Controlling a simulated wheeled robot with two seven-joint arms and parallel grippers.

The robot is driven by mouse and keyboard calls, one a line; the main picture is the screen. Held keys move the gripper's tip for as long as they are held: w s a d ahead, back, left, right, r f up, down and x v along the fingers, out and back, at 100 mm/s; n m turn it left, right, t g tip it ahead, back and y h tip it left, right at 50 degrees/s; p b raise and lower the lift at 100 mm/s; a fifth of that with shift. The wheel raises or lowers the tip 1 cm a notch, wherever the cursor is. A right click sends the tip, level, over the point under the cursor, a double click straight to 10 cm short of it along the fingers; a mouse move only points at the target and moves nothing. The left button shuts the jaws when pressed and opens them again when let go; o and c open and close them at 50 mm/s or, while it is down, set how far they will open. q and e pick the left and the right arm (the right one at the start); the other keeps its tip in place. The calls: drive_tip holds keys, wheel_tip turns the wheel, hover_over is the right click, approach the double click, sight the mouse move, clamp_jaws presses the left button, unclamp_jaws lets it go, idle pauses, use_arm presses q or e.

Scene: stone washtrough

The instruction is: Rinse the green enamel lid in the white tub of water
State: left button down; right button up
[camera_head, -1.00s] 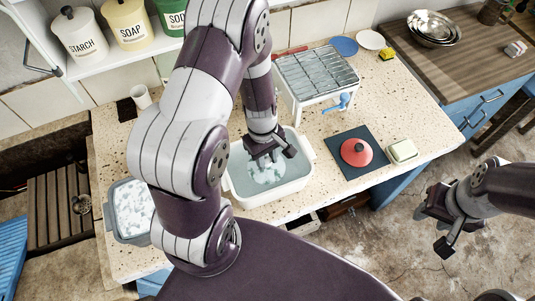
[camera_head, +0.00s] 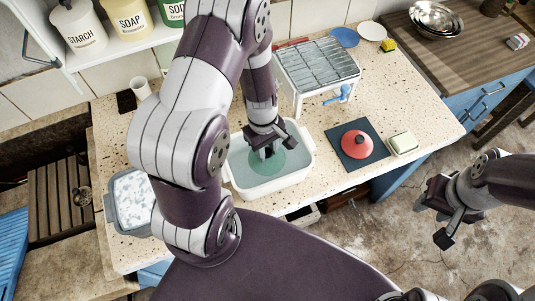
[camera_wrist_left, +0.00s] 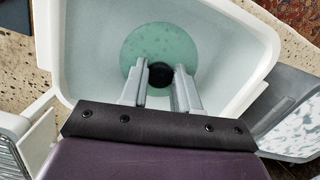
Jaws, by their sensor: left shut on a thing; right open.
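The green enamel lid (camera_head: 268,160) is in the white tub of water (camera_head: 304,166), toward the middle of the tub. It looks like a round green disc, and its black knob (camera_wrist_left: 160,75) shows in the left wrist view. My left gripper (camera_head: 264,148) reaches down into the tub and is shut on the lid's knob, which sits between its fingertips (camera_wrist_left: 160,84). Whether the lid is fully under the water is hard to tell. My right gripper (camera_head: 440,222) is open and empty, off the counter at the right.
A grey tub of suds (camera_head: 134,203) stands left of the white tub, partly behind my left arm. A red lid (camera_head: 357,144) lies on a dark mat (camera_head: 374,158), beside a soap dish (camera_head: 404,142).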

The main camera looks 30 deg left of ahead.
use_arm(q)
drive_tip(key=shift+r, duration=0.1)
wheel_tip(320, 180, up, 7)
drive_tip(key=p, duration=0.7)
idle(0.5)
wheel_tip(320, 180, up, 4)
drive_tip(key=p, duration=0.4)
